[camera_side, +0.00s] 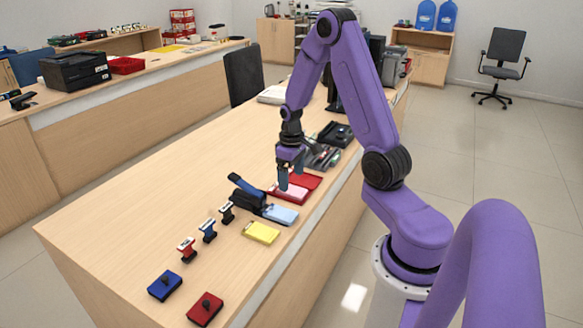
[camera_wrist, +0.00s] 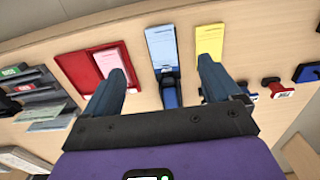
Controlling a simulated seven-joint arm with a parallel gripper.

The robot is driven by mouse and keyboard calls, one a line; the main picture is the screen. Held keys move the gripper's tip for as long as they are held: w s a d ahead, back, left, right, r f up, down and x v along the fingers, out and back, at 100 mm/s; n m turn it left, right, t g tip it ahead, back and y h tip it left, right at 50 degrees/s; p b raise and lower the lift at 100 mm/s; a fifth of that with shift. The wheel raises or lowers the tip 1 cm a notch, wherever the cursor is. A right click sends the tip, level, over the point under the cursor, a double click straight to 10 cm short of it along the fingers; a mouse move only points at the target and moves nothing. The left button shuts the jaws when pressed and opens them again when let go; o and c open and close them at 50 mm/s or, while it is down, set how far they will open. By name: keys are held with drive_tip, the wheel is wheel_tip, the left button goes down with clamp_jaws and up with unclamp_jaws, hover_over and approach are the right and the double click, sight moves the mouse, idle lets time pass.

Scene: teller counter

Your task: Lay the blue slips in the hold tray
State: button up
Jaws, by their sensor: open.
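The blue slips (camera_side: 279,214) lie as a small stack near the counter's front edge, one end against a black stapler-like device with a blue lever (camera_side: 245,190). In the wrist view the blue slips (camera_wrist: 160,45) show between my fingers, beyond the device (camera_wrist: 170,92). A shallow red tray (camera_side: 309,180) lies to their right in the side view; it also shows in the wrist view (camera_wrist: 72,68). Pink slips (camera_wrist: 112,62) lie in one side of it. No label identifies the hold tray.
Yellow slips (camera_side: 262,232) lie on the other side of the blue ones. Several stamps, including a red one (camera_side: 187,249), and blue (camera_side: 165,285) and red (camera_side: 205,309) pads stand further left. A grey sorter (camera_side: 322,157) is behind the tray. The counter's left part is clear.

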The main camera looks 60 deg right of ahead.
drive_tip(key=shift+r, duration=1.3)
drive_tip(key=s+a+r+n, duration=0.2)
drive_tip(key=a+r+n, duration=0.1)
drive_tip(key=a, duration=0.6)
drive_tip(key=s+a+r+n, duration=0.3)
drive_tip(key=a+r, duration=0.1)
drive_tip(key=a, duration=0.6)
drive_tip(key=s+a+r+n, duration=0.2)
drive_tip(key=s+a+n, duration=0.1)
drive_tip(key=s, duration=0.5)
drive_tip(key=s+a+r+n, duration=0.2)
drive_tip(key=s+a+n, duration=0.1)
drive_tip(key=s, duration=0.6)
drive_tip(key=shift+a+n, duration=0.3)
drive_tip(key=shift+a, duration=0.35)
drive_tip(key=shift+w, duration=0.1)
